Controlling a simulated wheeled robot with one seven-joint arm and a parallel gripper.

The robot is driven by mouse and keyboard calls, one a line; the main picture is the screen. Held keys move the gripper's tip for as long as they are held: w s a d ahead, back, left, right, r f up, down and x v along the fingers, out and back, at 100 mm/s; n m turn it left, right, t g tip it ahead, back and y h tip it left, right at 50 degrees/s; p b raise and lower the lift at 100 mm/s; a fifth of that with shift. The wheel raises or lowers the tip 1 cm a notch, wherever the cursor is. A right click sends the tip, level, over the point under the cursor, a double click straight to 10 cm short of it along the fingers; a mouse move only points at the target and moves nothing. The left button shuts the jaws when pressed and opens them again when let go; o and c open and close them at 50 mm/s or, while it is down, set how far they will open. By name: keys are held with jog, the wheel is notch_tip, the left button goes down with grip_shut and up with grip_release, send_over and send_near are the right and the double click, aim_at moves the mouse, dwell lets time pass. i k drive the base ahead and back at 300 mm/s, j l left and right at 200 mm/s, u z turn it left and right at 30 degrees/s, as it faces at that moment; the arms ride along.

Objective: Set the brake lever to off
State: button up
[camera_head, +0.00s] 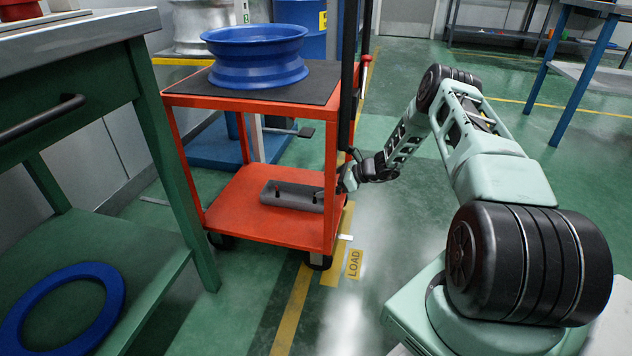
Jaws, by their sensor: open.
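A grey box-like unit (290,196) lies on the lower shelf of the red cart (240,205). Small upright parts with reddish tips stand on it, one left of its middle and one near its right end. I cannot tell for sure which part is the brake lever, or its setting. My gripper (342,184) is at the cart's right side, low down, close to the right end of the grey unit. It is open. It is small in the view, and I cannot tell whether it touches anything.
A blue wheel rim (257,58) sits on the cart's black top. The cart's red posts and a dark upright handle stand beside my gripper. A green bench (150,130) with a blue ring (113,290) on its shelf stands at left. The floor at right is mostly clear.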

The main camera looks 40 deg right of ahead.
aim_at(366, 59)
jog(key=k+l, duration=0.8)
jog(key=l, duration=0.15)
